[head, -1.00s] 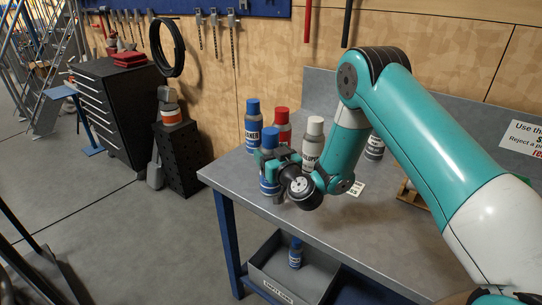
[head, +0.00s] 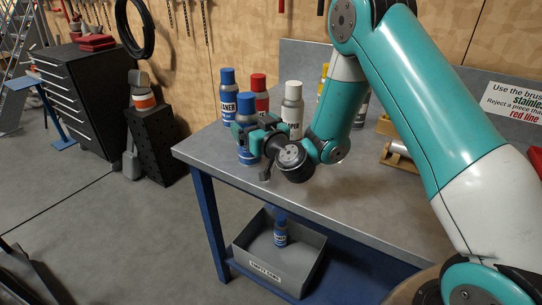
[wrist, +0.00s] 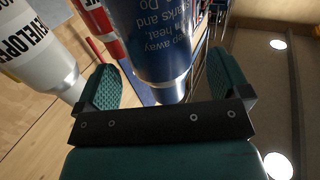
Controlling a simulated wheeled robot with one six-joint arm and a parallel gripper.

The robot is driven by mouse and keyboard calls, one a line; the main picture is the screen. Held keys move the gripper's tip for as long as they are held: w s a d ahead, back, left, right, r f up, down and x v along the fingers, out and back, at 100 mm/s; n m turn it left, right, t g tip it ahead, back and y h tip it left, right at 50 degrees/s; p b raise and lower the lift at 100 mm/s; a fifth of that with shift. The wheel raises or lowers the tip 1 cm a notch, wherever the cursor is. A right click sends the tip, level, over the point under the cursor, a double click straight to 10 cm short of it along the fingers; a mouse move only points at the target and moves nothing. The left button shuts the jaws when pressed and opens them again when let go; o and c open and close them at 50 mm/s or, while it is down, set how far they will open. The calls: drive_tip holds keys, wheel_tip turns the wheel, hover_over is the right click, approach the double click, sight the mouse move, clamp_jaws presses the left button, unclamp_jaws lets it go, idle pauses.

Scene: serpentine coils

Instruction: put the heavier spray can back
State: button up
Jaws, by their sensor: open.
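A blue spray can (head: 247,146) stands upright near the left end of the grey workbench (head: 330,190). My gripper (head: 258,140) is open beside it, with the fingers on either side of the can. In the wrist view the blue can (wrist: 158,45) shows between the spread fingers of my gripper (wrist: 165,75), with a gap to the right finger. Another blue can (head: 228,98) marked as cleaner stands behind it, beside a red can (head: 260,95). A second blue can (head: 280,234) stands in the grey bin (head: 268,270) below.
A white-capped developer can (head: 292,112) stands just right of the held-around can, close to my gripper. A yellow can (head: 322,82) is partly hidden by my arm. A wooden stand (head: 392,155) is farther right. The bench front is clear.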

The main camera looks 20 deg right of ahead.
drive_tip(key=s+d+b, duration=0.1)
drive_tip(key=s+b, duration=0.6)
drive_tip(key=b, duration=0.1)
drive_tip(key=s+a+n+g+y, duration=0.65)
drive_tip(key=s+a+g, duration=0.5)
drive_tip(key=s, duration=0.25)
drive_tip(key=s+d+m+g+h, duration=0.1)
drive_tip(key=s+d+g+h, duration=0.2)
drive_tip(key=s, duration=0.4)
drive_tip(key=s+d+g+h, duration=0.2)
drive_tip(key=s+g, duration=0.1)
drive_tip(key=s, duration=0.5)
wheel_tip(320, 180, up, 5)
drive_tip(key=p, duration=0.6)
drive_tip(key=shift+w+d+r, duration=0.15)
drive_tip(key=shift+r, duration=0.05)
